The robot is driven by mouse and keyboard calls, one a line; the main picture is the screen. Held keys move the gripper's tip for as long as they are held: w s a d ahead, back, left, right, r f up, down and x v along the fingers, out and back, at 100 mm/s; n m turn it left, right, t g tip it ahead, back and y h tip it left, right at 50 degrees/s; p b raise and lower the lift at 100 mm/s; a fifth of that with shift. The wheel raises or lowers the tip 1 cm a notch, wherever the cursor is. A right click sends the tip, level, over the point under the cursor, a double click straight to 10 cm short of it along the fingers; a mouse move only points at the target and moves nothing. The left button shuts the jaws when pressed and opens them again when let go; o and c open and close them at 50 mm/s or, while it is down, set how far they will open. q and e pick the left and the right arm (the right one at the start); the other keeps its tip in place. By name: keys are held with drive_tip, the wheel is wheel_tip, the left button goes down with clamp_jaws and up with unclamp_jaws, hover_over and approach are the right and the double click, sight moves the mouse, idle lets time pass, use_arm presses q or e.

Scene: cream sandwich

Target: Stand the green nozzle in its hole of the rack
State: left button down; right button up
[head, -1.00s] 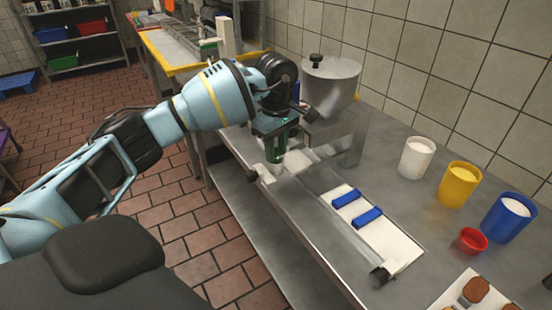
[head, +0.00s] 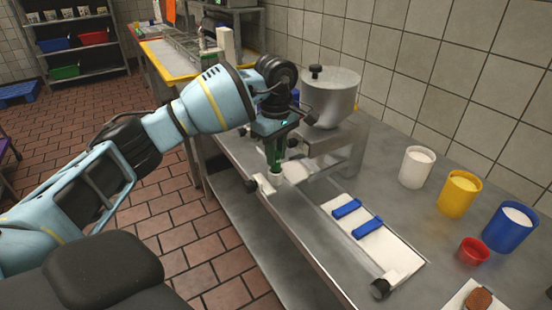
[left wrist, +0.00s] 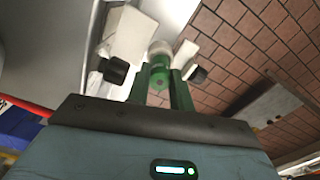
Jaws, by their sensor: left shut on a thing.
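My left gripper (head: 274,153) is shut on the green nozzle, near the left edge of the steel counter (head: 258,158). In the left wrist view the green nozzle (left wrist: 159,78) sits between the two dark green fingers, with its pale end pointing away from the wrist. In the head view the fingers largely hide it, and it points roughly down. Its tip is close to a white block (head: 266,185) at the counter edge; I cannot tell if they touch. I cannot make out the rack or its holes for certain. My right gripper is not in view.
A steel hopper (head: 331,96) stands close behind my left gripper. A white board (head: 392,248) with two blue bars (head: 367,227) lies to the right. White (head: 416,168), yellow (head: 458,195) and blue (head: 510,228) cups and a small red cup (head: 473,251) stand along the counter.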

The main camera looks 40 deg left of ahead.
use_arm(q)
drive_tip(key=shift+r, duration=0.75)
drive_tip(key=s+d+r+b, duration=0.1)
drive_tip(key=s+d, duration=0.2)
drive_tip(key=s, duration=1.2)
drive_tip(key=shift+s+d+r, duration=0.15)
drive_tip(key=shift+s+r, duration=0.15)
drive_tip(key=shift+s, duration=0.05)
drive_tip(key=s+d+f+m, duration=0.3)
drive_tip(key=d+f+m, duration=0.7)
drive_tip(key=m, duration=0.6)
drive_tip(key=shift+s+d+f, duration=0.15)
drive_tip(key=shift+s+f, duration=0.15)
drive_tip(key=shift+f, duration=0.35)
drive_tip(key=shift+s, duration=0.1)
